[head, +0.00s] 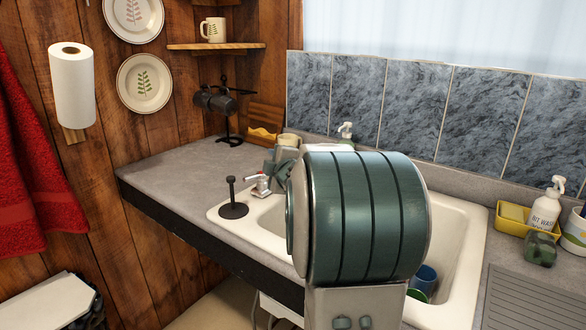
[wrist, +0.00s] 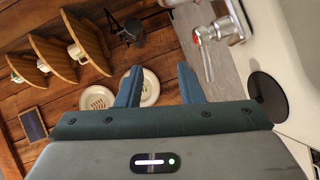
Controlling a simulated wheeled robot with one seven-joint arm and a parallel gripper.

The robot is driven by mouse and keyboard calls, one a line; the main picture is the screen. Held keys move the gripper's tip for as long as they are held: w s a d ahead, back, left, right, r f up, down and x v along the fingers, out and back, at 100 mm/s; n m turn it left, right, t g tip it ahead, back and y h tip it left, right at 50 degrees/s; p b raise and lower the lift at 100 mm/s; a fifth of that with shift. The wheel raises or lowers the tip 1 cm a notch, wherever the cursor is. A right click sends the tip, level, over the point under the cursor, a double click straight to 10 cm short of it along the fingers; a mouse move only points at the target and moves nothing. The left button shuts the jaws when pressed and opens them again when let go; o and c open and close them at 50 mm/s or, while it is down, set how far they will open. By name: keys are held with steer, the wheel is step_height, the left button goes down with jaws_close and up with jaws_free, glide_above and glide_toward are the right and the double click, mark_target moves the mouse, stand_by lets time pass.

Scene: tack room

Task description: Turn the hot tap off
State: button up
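The hot tap's silver handle with a red mark shows in the wrist view (wrist: 208,45), to the right of my gripper's fingers. In the head view the chrome tap handle (head: 260,186) stands at the sink's back left corner. My gripper (wrist: 160,72) is open, with two blue fingers apart and nothing between them. In the head view my gripper (head: 277,167) is partly hidden behind my large teal arm link, just right of and behind the handle. The gripper looks apart from the handle. The spout and the other tap are hidden in the head view.
A black upright plunger-like item (head: 233,203) stands on the left rim of the white sink (head: 458,250), close to the tap. Blue and green cups (head: 424,278) are in the basin. A yellow caddy (head: 512,218) and soap bottle (head: 546,207) stand at right. The left counter (head: 175,170) is mostly clear.

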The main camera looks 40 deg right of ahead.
steer(key=d+r+p+v, duration=0.1)
steer(key=p+v, duration=0.1)
steer(key=v, duration=1.3)
steer(key=shift+s+d+r+t, duration=0.3)
steer(key=shift+s+r, duration=0.05)
steer(key=shift+c, duration=0.3)
